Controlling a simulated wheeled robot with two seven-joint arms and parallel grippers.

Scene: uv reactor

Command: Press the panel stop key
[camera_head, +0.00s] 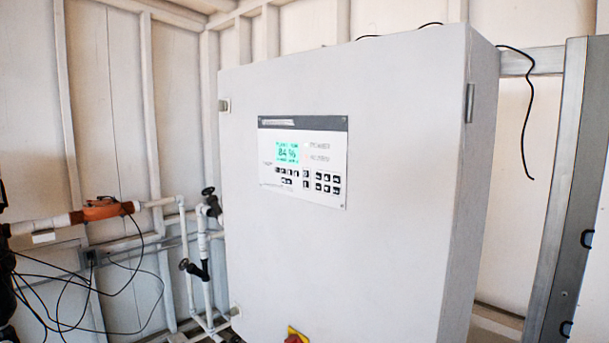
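A control panel (303,161) is set in the front door of a large light-grey cabinet (400,150). Its lit green screen (287,153) reads about 84 %. Small dark keys (305,180) sit in rows below and to the right of the screen. Their labels are too small to read, so I cannot tell which is the stop key. Neither of my grippers shows in the head view.
A red knob on a yellow plate (296,336) is at the cabinet's lower front. White pipes with black valves (209,196) and an orange fitting (103,209) stand at left, with loose black cables (75,290). A grey metal post (565,190) is at right. The space before the panel is clear.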

